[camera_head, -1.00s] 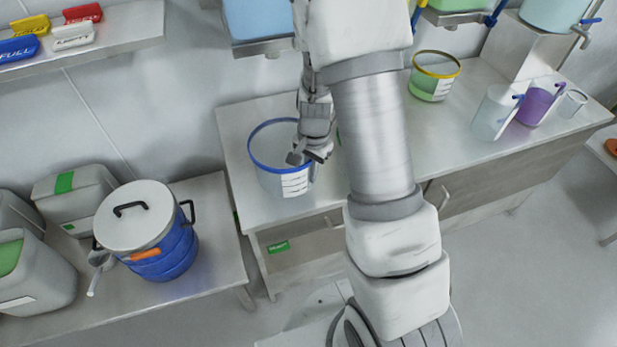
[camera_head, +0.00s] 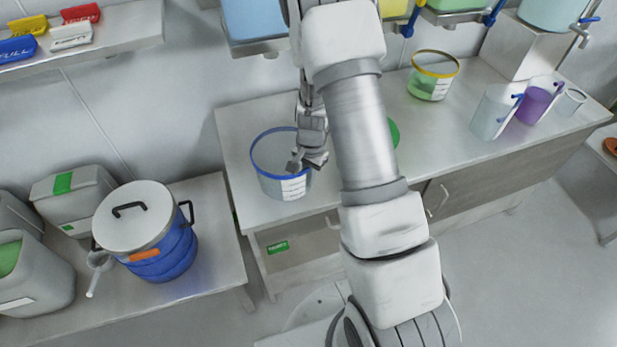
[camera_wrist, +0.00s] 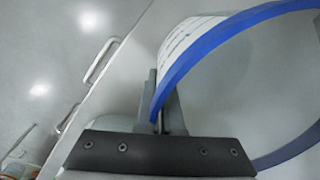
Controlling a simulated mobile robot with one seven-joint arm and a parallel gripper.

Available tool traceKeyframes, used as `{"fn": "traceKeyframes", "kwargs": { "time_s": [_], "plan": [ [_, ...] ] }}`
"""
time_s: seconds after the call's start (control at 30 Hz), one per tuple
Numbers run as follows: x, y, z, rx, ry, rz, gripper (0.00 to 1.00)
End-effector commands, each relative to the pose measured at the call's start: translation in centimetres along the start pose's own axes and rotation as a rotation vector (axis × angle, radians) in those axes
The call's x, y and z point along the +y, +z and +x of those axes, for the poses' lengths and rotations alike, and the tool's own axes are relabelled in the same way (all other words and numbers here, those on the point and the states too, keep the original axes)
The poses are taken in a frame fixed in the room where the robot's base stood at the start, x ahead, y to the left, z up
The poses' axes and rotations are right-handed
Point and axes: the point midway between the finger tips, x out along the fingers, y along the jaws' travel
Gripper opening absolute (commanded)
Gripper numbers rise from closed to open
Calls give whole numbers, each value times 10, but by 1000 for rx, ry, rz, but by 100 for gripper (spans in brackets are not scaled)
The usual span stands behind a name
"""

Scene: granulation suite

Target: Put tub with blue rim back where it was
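The tub with blue rim (camera_head: 264,178) is at the left end of the bench, upright, with a white label on its front. It looks clear and empty. My gripper (camera_head: 308,162) is at its right side, pointing down at the rim. In the wrist view, the fingers of my gripper (camera_wrist: 160,112) stand on either side of the blue rim (camera_wrist: 196,52) and pinch the tub's wall. I cannot tell whether the tub's base touches the bench top.
The bench (camera_head: 238,128) also holds a yellow-rimmed tub (camera_head: 434,76) and clear jugs (camera_head: 494,112) to the right. A green round thing (camera_head: 394,132) is partly hidden by my arm. A blue drum (camera_head: 165,255) stands on the lower left table. Shelves with containers hang above.

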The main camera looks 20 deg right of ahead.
Motion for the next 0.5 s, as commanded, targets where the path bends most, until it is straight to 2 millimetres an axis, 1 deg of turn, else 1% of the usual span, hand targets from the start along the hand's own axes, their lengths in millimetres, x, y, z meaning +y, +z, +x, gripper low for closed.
{"fn": "traceKeyframes", "kwargs": {
  "time_s": [0.03,0.1,0.2,0.5],
  "plan": [
    [0,0,2,0,0,0,5],
    [0,0,1,0,0,0,18],
    [0,0,1,0,0,0,33],
    [0,0,0,0,0,0,33]
  ]
}}
